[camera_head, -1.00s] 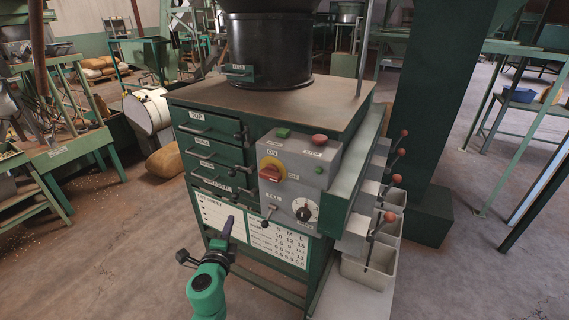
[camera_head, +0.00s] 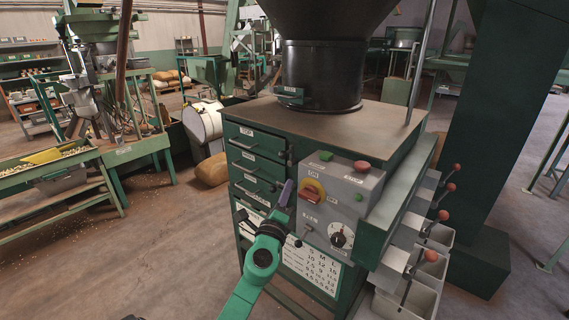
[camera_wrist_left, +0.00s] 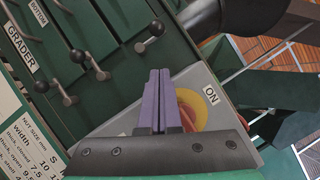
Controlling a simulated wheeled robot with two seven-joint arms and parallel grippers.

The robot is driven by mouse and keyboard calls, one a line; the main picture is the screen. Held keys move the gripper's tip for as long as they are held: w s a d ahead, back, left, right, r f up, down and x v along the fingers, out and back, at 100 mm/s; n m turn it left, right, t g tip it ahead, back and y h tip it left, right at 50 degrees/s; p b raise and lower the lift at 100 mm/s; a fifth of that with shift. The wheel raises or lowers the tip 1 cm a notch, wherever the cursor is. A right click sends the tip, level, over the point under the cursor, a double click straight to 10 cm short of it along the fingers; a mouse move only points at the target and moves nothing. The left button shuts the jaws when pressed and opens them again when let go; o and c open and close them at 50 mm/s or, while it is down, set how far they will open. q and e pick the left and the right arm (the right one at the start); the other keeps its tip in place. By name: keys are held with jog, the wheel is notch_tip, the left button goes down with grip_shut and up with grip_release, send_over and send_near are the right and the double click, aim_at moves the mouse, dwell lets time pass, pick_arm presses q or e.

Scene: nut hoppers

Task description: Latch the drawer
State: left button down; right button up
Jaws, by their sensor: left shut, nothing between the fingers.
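A stack of green drawers (camera_head: 254,157) with bar handles fills the left part of the cabinet front. The drawers look pushed in. A dark latch (camera_head: 283,157) shows at the top drawer's right edge. In the left wrist view, ball-ended levers (camera_wrist_left: 98,72) stand by the drawers' edges, near a GRADER label (camera_wrist_left: 22,50). My left gripper (camera_head: 287,190) has its purple fingers shut and empty, pointing up in front of the lower drawers' right edge. It also shows in the left wrist view (camera_wrist_left: 158,75), apart from the levers. The arm hides the lower drawers' right ends. My right gripper is not in view.
A grey control box (camera_head: 335,200) with a red and yellow switch (camera_head: 312,192) juts out just right of my left gripper. A black hopper (camera_head: 322,75) stands on the cabinet top. Lever-fitted chutes and bins (camera_head: 415,285) line the right side. Open floor lies left.

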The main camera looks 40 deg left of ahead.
pick_arm(q)
jog(key=w+a+r+p, duration=0.1)
jog(key=w+a+r, duration=0.1)
jog(key=w+a, duration=0.2)
jog(key=shift+w+a+r, duration=0.35)
jog(key=shift+w+a, duration=0.05)
jog(key=shift+a, duration=0.15)
jog(key=shift+p, duration=0.3)
